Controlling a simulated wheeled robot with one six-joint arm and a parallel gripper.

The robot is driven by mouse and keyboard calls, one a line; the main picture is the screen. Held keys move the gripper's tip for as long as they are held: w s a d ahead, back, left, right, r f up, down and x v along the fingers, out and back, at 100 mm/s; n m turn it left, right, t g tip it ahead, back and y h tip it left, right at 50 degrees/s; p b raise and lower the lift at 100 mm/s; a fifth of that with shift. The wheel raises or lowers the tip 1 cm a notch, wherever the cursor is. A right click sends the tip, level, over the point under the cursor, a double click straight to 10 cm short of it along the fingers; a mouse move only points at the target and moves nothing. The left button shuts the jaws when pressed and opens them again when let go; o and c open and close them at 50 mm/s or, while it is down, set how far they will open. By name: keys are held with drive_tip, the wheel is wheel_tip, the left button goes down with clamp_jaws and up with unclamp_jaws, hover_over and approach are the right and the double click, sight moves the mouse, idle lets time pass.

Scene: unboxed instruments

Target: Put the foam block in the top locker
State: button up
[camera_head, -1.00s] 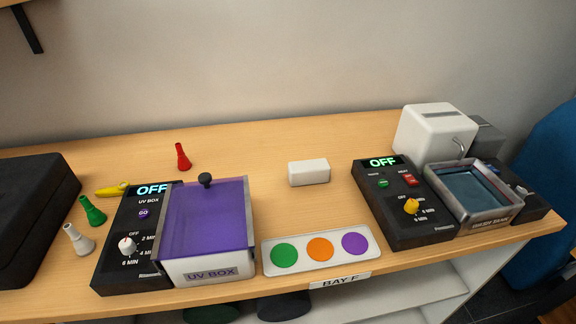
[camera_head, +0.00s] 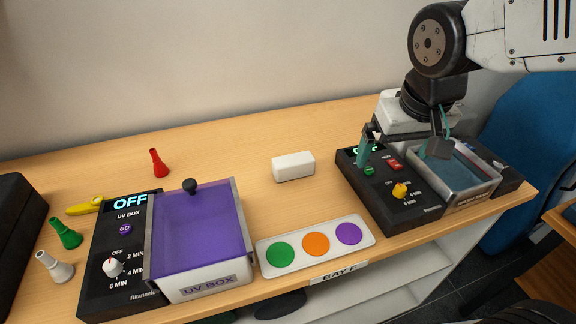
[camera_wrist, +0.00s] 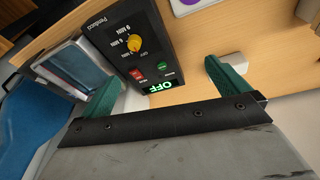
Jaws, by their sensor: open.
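The foam block appears to be the white block (camera_head: 293,167) lying on the bench behind the round-dot tray. In the wrist view a pale block (camera_wrist: 236,64) shows partly behind a green finger. My gripper (camera_head: 394,157) is open and empty, to the right of the block, above the right-hand control panel and water bath. In the wrist view my gripper (camera_wrist: 162,74) has its two green fingers wide apart, with the panel between them. I cannot make out a top locker in these views.
A UV box (camera_head: 198,240) with purple lid and dial panel stands left. The dot tray (camera_head: 315,247) lies in front. Bench around the block is clear.

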drive_tip(key=w+a+f+n, duration=0.1)
drive_tip(key=w+a+f, duration=0.2)
drive_tip(key=w+a, duration=0.35)
drive_tip(key=n+t+y, duration=0.1)
approach(293, 159)
wheel_tip(293, 159, down, 3)
drive_tip(key=x, duration=0.3)
drive_tip(key=w+x, duration=0.1)
drive_tip(key=x, duration=0.3)
drive_tip(key=shift+w+f, duration=0.1)
drive_tip(key=c, duration=0.7)
drive_tip(key=shift+c, duration=0.3)
